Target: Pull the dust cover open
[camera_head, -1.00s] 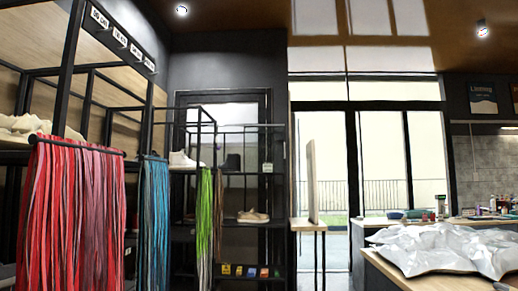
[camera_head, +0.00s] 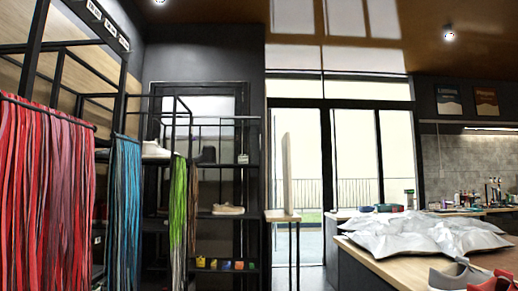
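A crumpled silvery sheet (camera_head: 420,236), which looks like the dust cover, lies spread over the far part of a wooden-topped table (camera_head: 385,270) at the right. Its surface is puffed up and wrinkled, and what is under it is hidden. A grey sneaker with a reddish part (camera_head: 455,277) sits uncovered on the near part of the table, in front of the sheet. A second shoe (camera_head: 497,284) at the bottom right is cut off by the picture edge. Neither of my grippers is in view.
Racks at the left hold hanging red laces (camera_head: 45,200), blue laces (camera_head: 124,205) and green laces (camera_head: 179,215). A narrow table with an upright panel (camera_head: 287,175) stands before the glass doors. Bottles (camera_head: 490,192) crowd a back counter.

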